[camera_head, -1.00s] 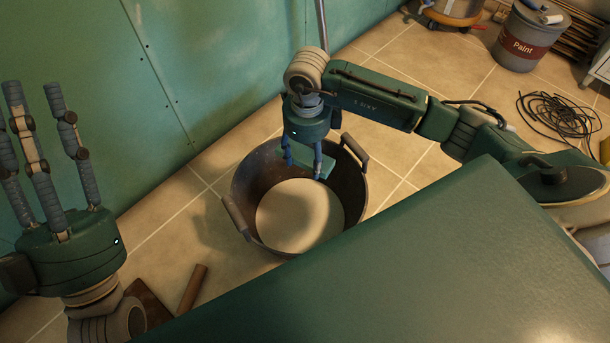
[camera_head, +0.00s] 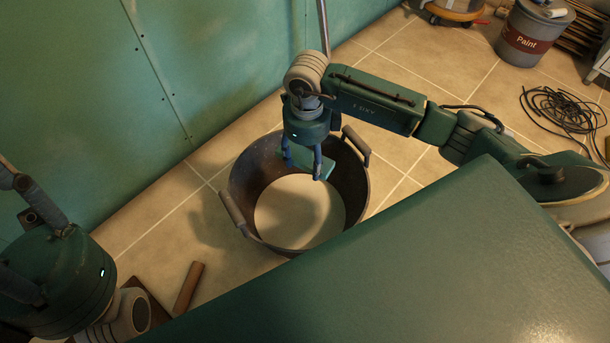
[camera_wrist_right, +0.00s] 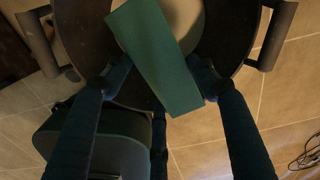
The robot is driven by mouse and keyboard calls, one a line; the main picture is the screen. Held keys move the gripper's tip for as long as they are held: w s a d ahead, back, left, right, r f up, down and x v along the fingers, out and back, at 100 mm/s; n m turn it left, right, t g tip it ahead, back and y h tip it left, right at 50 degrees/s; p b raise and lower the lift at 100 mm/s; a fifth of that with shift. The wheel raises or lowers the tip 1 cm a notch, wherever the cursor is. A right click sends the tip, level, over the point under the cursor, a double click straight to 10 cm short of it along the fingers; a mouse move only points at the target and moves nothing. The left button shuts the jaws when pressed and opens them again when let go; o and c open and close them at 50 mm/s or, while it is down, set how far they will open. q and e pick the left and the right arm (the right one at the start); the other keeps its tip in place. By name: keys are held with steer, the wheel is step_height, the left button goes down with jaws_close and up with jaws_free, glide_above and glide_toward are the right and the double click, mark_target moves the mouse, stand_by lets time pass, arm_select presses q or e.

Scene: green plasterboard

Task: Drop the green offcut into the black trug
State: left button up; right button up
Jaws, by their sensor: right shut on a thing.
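The green offcut (camera_head: 316,163) is a flat rectangular piece between the fingers of my right gripper (camera_head: 304,166). My right gripper is shut on it and holds it over the black trug (camera_head: 355,188), inside the outline of its rim in the head view. The trug is a round, dark tub with two side handles and a pale round area inside. In the right wrist view the offcut (camera_wrist_right: 155,58) lies tilted between the fingers, with the trug's dark wall (camera_wrist_right: 85,40) behind it. My left gripper (camera_head: 20,240) is at the left edge, its fingers spread and partly out of frame.
A green wall (camera_head: 210,60) runs behind the trug. A brown tube (camera_head: 188,287) lies on the tiled floor at lower left. A paint bucket (camera_head: 530,35) and a coiled black cable (camera_head: 562,112) are at the upper right.

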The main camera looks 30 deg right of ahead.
steer(key=o, duration=1.3)
step_height(320, 180, up, 12)
